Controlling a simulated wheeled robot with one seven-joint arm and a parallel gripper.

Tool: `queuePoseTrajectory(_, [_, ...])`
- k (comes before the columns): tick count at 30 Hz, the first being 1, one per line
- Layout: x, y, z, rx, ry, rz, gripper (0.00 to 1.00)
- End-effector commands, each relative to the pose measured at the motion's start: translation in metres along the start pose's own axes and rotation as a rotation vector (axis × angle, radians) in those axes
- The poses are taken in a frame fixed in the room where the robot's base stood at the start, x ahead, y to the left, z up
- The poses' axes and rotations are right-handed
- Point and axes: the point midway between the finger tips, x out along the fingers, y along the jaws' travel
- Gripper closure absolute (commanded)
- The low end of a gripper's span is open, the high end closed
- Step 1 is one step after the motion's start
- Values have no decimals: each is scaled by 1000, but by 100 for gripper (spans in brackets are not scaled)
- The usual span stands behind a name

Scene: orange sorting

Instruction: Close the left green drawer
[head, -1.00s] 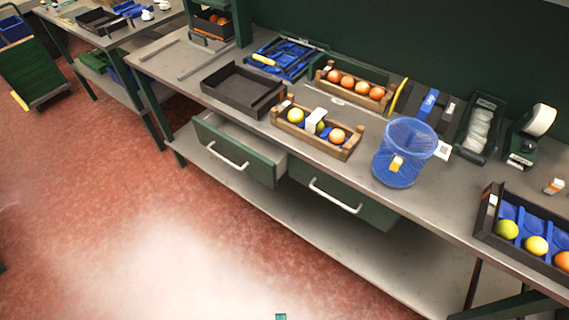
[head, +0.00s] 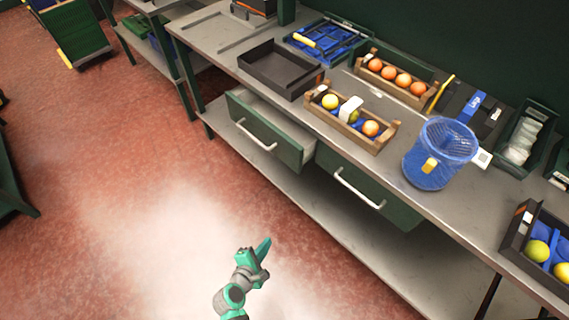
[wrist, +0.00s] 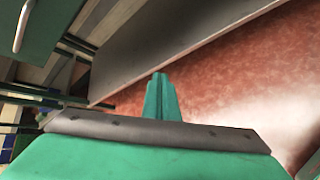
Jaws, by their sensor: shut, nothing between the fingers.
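The left green drawer (head: 262,132) sticks out from under the workbench in the head view, with its white bar handle (head: 256,136) on the front. Its open inside shows behind the front panel. The right green drawer (head: 368,189) beside it sits shut, with a similar white handle. My gripper (head: 266,246) is shut and empty, over the red floor in front of the bench and apart from both drawers. In the wrist view my gripper's fingers (wrist: 160,95) are together. A green panel with a pale handle (wrist: 22,27) shows at the top left there.
The workbench top (head: 400,165) holds a black tray (head: 282,68), two wooden crates of fruit (head: 352,117), a blue mesh bin (head: 438,155) and a black fruit tray (head: 518,236). A lower shelf (head: 330,225) runs beneath the drawers. The floor in front is clear.

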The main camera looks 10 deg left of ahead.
Motion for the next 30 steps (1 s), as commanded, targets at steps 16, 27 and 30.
queuePoseTrajectory(16, [11,194,38,-774,-637,-38,100])
queuePoseTrajectory(27, [21,216,57,-816,-707,-60,100])
queuePoseTrajectory(30, [35,219,68,-815,-707,-60,100])
